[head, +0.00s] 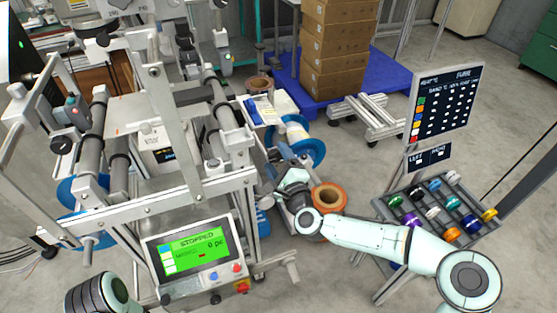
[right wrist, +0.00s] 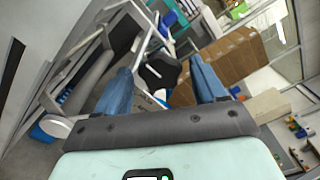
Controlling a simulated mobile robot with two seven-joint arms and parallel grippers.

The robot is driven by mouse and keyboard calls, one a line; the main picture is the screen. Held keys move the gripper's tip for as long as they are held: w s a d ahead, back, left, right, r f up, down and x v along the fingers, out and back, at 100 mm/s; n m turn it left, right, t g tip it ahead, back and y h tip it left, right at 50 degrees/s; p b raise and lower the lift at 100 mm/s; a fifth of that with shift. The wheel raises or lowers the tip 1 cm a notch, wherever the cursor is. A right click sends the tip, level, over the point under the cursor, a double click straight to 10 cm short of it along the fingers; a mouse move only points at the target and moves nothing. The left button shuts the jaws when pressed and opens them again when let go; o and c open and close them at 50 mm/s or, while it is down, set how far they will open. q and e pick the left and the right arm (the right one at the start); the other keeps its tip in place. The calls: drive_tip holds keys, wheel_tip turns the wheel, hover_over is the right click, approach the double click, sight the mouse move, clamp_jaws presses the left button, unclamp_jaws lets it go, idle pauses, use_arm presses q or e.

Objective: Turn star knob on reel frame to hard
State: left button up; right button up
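The reel frame (head: 150,205) is a metal machine on the left of the head view, with rollers and several black knobs. My right gripper (head: 283,152) is beside the frame's right side, its blue-grey fingers pointing away from me. In the right wrist view its two blue fingers (right wrist: 162,80) are spread apart. A black knob-like part (right wrist: 160,72) shows between and beyond them; I cannot tell whether they touch it.
A control screen (head: 196,244) on the frame reads "STOPPED". Blue reels (head: 310,152) and an orange-brown reel (head: 329,198) are near my right gripper. Cardboard boxes (head: 337,45) stand on a blue pallet (head: 385,75) behind. A rack of coloured rolls (head: 440,240) stands right, below a dark board (head: 440,102).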

drive_tip(key=shift+d, duration=0.1)
use_arm(q)
drive_tip(key=w+d+r+t+p, duration=0.1)
drive_tip(key=w+r+t+p, duration=0.1)
drive_tip(key=w, duration=0.5)
drive_tip(key=shift+w+r+m+t+p, duration=0.2)
drive_tip(key=shift+r+m+t+p, duration=0.15)
drive_tip(key=shift+r+p, duration=0.8)
use_arm(e)
drive_tip(key=v, duration=1.3)
drive_tip(key=shift+s, duration=0.15)
use_arm(q)
drive_tip(key=shift+r, duration=0.2)
